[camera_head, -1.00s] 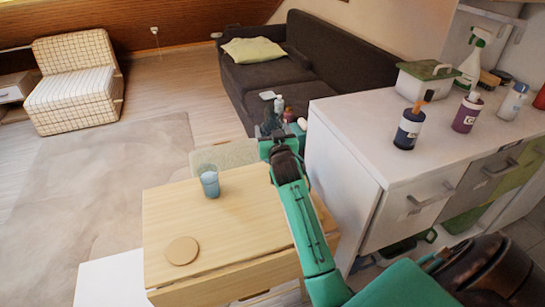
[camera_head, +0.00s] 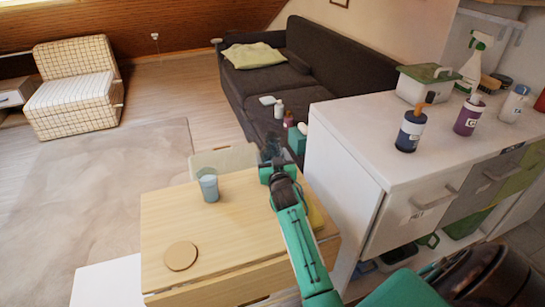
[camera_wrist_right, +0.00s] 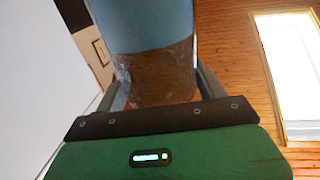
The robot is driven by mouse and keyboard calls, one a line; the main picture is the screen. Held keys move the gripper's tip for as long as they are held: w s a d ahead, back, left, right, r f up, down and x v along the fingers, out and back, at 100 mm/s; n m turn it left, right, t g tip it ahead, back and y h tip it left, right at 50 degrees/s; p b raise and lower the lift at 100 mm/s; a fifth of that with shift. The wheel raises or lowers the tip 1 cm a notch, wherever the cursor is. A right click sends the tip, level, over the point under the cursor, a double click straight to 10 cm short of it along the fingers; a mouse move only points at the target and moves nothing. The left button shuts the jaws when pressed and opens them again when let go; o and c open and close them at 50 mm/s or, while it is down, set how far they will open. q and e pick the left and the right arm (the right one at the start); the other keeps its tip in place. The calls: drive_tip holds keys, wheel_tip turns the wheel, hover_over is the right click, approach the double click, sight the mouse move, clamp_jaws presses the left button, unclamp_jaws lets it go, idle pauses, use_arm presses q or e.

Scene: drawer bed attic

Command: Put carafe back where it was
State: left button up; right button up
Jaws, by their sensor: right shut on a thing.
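The carafe (camera_wrist_right: 155,55) is a see-through vessel with a light blue band above a clear part that looks brown. In the right wrist view it stands between the two fingers of my right gripper (camera_wrist_right: 155,90), which is shut on it. In the head view my right gripper (camera_head: 272,162) holds the carafe (camera_head: 270,147) by the far right corner of the wooden table (camera_head: 225,230). The gripper partly hides it, and I cannot tell whether its base touches anything. A round wooden coaster (camera_head: 181,256) lies bare at the table's near left. My left gripper is out of view.
A blue glass (camera_head: 208,186) stands on the table left of my right gripper. A pale chair back (camera_head: 215,160) is behind the table. A white cabinet (camera_head: 335,185) rises close to the right, with bottles on top. Several small containers stand by the dark sofa (camera_head: 330,70).

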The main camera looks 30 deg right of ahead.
drive_tip(key=o, duration=1.2)
drive_tip(key=shift+c, duration=0.2)
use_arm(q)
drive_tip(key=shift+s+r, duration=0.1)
use_arm(e)
drive_tip(key=shift+r, duration=0.15)
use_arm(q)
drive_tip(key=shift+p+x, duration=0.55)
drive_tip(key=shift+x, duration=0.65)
use_arm(e)
drive_tip(key=v, duration=1.2)
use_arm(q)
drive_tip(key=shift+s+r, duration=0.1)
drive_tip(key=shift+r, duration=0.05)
